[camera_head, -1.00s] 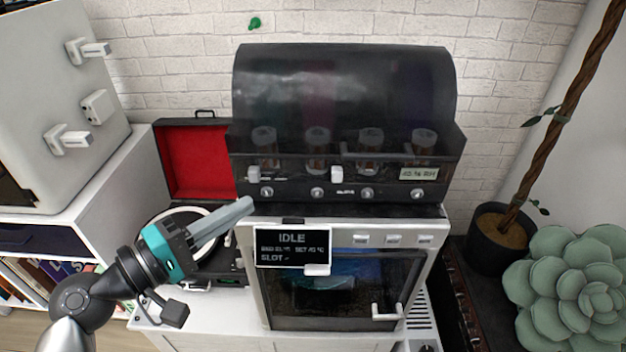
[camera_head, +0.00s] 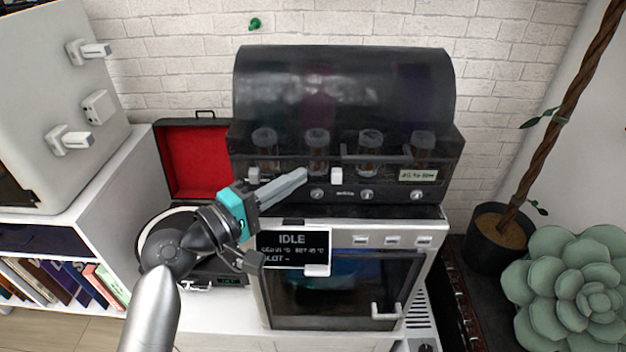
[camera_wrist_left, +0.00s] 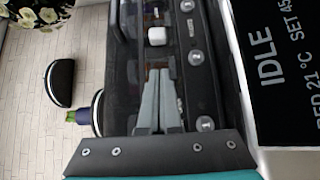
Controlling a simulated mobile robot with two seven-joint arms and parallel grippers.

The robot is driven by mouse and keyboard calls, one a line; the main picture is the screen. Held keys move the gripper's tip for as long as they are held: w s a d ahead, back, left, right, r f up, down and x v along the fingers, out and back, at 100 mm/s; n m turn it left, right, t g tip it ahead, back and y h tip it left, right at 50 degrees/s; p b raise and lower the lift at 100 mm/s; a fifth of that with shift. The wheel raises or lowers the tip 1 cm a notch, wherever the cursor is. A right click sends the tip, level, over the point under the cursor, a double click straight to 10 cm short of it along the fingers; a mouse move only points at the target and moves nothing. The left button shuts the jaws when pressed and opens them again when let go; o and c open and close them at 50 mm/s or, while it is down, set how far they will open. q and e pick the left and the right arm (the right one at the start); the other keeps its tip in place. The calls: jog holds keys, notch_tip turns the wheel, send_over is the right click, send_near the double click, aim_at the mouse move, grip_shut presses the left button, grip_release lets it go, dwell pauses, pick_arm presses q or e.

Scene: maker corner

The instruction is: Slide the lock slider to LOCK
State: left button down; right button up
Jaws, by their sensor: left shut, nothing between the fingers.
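Two small white slider blocks sit on this panel, a left one (camera_head: 253,175) and a right one (camera_head: 337,176). I cannot read which is the lock slider or any LOCK mark. My left gripper (camera_head: 303,174) is shut and empty. Its tips are in front of the panel, between the blocks and pointing toward the right one. In the left wrist view, the fingers (camera_wrist_left: 160,75) point at the right block (camera_wrist_left: 157,36), with a gap visible. My right gripper is out of view.
Round knobs (camera_head: 367,195) line the panel below the blocks. A screen reading IDLE (camera_head: 291,240) and an oven-like door (camera_head: 340,295) are below. A red-lined case (camera_head: 190,160) stands left; a potted plant (camera_head: 495,235) stands right.

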aim_at(337, 180)
pick_arm(q)
jog(key=shift+s+d, duration=0.15)
jog(key=shift+d, duration=1.65)
jog(key=shift+d+p, duration=0.75)
jog(key=shift+d, duration=0.75)
